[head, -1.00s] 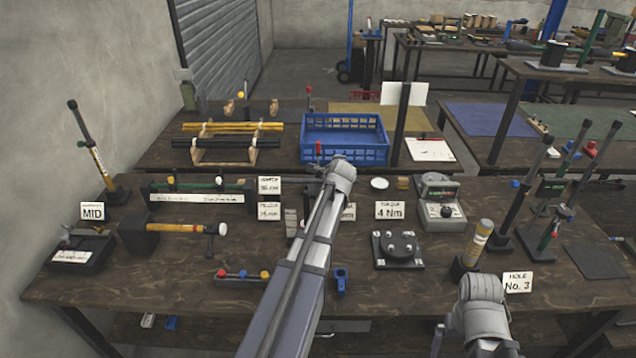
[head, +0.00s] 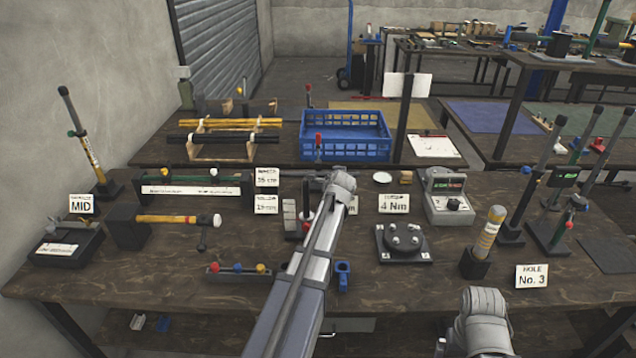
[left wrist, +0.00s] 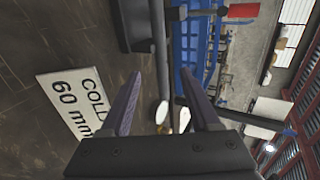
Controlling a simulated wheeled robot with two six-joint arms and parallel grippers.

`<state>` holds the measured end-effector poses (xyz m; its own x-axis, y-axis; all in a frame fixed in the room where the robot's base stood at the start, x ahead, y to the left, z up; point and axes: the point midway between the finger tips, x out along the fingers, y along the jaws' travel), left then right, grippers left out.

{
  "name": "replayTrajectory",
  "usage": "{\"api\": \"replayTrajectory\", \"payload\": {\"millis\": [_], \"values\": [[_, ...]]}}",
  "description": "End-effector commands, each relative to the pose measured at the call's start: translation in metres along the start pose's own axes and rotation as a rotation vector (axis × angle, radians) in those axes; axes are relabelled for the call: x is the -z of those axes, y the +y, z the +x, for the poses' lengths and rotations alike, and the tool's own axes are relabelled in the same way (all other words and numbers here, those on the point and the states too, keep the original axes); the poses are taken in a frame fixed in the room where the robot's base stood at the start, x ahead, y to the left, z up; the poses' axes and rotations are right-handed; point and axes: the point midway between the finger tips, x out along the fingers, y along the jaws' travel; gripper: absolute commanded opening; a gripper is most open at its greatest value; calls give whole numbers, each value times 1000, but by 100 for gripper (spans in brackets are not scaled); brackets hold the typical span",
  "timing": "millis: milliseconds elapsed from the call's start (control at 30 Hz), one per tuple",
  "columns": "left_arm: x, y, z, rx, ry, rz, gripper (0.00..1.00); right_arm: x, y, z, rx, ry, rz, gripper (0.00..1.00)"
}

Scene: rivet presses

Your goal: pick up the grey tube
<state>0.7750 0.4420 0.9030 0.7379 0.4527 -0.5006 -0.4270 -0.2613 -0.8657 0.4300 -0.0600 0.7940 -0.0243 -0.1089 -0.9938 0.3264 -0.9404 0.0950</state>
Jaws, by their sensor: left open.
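A dark tube (head: 217,140) and a yellow tube (head: 240,123) lie on a wooden rack on the back bench; the dark one is the nearer. My left arm reaches over the middle of the front bench, and its gripper is hidden behind the arm in the head view.
A blue crate (head: 345,150) stands beside the rack. The front bench (head: 180,295) holds a hammer (head: 180,219), a cylinder in a black holder (head: 487,233), rivet presses at both ends and several sign cards. A 60 mm card (left wrist: 72,105) shows near the left gripper.

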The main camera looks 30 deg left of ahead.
Motion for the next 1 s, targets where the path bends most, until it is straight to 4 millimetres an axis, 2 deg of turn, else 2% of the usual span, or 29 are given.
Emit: {"api": "replayTrajectory", "payload": {"millis": [267,633,900,1000], "values": [[0,0,10,0,0,0,62,0,0,5,0,0,0,100],[0,0,64,0,-1,-1,62,2,-3,32,0,0,0,100],[0,-1,64,0,0,0,61,2,-3,30,0,0,0,100],[0,-1,64,0,0,0,50,2,-3,30,0,0,0,100]]}}
